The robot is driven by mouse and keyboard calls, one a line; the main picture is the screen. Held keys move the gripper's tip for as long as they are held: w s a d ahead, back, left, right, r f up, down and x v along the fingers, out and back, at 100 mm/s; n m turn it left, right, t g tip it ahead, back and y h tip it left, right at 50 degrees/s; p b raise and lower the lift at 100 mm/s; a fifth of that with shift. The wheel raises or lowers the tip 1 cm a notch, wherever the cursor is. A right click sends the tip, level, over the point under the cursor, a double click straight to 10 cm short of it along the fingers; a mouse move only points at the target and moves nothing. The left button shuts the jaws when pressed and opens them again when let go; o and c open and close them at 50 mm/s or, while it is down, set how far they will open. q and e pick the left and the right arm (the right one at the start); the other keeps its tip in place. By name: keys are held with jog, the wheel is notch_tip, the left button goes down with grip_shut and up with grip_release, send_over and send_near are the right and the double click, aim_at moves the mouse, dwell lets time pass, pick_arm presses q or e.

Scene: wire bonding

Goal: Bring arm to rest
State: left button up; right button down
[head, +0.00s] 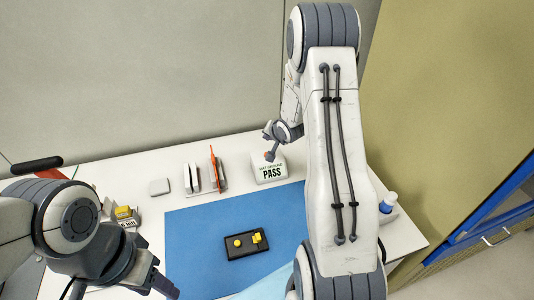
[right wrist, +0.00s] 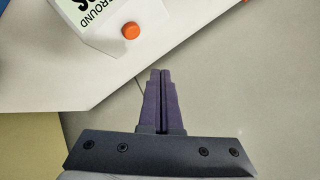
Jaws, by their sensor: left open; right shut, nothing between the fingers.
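My right arm reaches up and over the table in the head view. Its gripper (head: 270,152) is close to the white tester box marked PASS (head: 268,172). In the right wrist view the fingers (right wrist: 162,74) are shut together with nothing between them. The box (right wrist: 100,14) and its orange button (right wrist: 131,30) lie beyond the fingertips, apart from them. My left gripper (head: 166,284) is open and empty at the lower left, near the blue mat's (head: 195,235) left edge.
A black block with yellow parts (head: 247,245) sits on the mat. Upright tools in holders (head: 205,178) and a small grey pad (head: 159,187) stand behind it. The table's back edge meets a wall.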

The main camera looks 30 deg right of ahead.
dwell(0.4)
jog(key=s+a+r+n+g+y, duration=0.1)
jog(key=s+a+r+n, duration=0.2)
jog(key=a, duration=0.5)
jog(key=s+a+r+n+g, duration=0.1)
jog(key=s+a+r+n, duration=0.2)
jog(key=a, duration=0.4)
jog(key=s+a+r+n+g+y, duration=0.1)
jog(key=s+a+r+n+g, duration=0.2)
jog(key=a, duration=0.5)
jog(key=s+a+r+n+g, duration=0.1)
jog(key=s+a+n, duration=0.2)
jog(key=s, duration=0.5)
jog(key=s+a+r+n+g, duration=0.1)
jog(key=s+a+n, duration=0.2)
jog(key=s, duration=0.6)
jog(key=s+a+r+n+g, duration=0.2)
jog(key=s+a+n, duration=0.1)
jog(key=s, duration=0.6)
jog(key=shift+a, duration=0.35)
